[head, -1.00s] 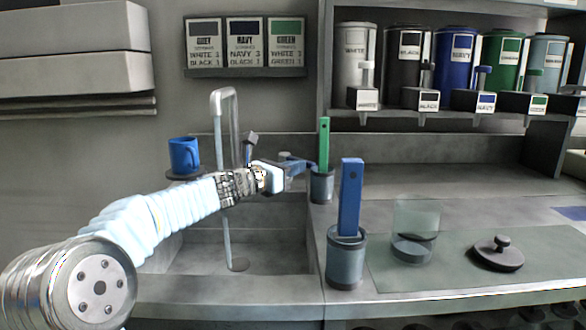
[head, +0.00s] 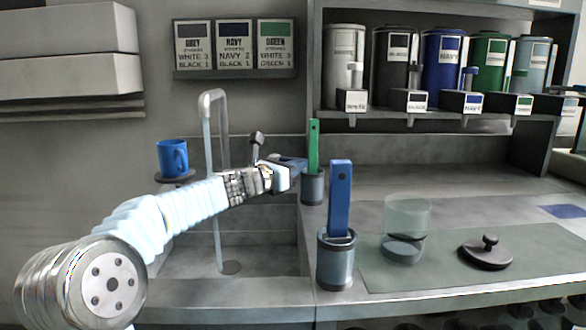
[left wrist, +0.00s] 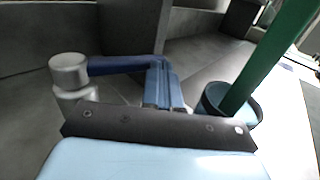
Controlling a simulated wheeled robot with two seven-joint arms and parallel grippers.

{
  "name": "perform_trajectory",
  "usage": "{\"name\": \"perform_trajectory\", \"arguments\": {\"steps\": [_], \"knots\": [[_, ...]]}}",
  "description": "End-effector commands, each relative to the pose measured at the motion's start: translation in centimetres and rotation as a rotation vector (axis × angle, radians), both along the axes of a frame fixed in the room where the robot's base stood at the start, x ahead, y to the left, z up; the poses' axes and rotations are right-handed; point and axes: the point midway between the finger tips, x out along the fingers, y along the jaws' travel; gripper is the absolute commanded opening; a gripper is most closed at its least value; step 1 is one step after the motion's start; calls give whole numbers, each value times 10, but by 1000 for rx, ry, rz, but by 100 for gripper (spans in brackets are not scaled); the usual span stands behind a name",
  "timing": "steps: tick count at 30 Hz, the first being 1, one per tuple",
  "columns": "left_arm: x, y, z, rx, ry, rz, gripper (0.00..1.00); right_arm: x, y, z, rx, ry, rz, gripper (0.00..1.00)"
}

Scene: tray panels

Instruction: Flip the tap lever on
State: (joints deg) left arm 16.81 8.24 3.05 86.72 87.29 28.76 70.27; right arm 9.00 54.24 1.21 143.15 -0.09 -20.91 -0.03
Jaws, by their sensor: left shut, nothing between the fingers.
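The tap (head: 222,120) has a tall grey arched spout over the sink (head: 180,262). A thin pale blue column like running water (head: 215,225) drops from the spout to the drain. In the left wrist view the blue tap lever (left wrist: 122,64) reaches sideways from a round grey valve (left wrist: 68,72). My left gripper (head: 298,164) is shut and empty at the lever, right of the spout. In the wrist view its blue fingers (left wrist: 163,80) are by the lever's free end; I cannot tell whether they touch. In the head view the gripper partly hides the lever.
A green stick stands in a dark cup (head: 312,187) close right of my gripper. A blue stick in a grey cup (head: 336,265) stands nearer. A blue mug (head: 172,158) is left of the spout. A clear jar (head: 405,225) and dark lid (head: 486,254) are at right.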

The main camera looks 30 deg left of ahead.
Motion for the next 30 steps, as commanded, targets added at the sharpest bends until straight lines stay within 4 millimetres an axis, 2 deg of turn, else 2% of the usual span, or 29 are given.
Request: {"name": "perform_trajectory", "arguments": {"steps": [7,20,25,30], "knots": [[6,-2,0,-1,1,-1,0,0,0,1,1,0,1,43],[4,-2,0,0,-1,-2,0,0,0,0,0,1,1,43],[-18,5,0,0,-2,1,0,0,-1,-5,-1,0,-1,43],[-58,17,-1,1,-2,3,0,1,-3,-11,-4,-2,-5,43]]}}
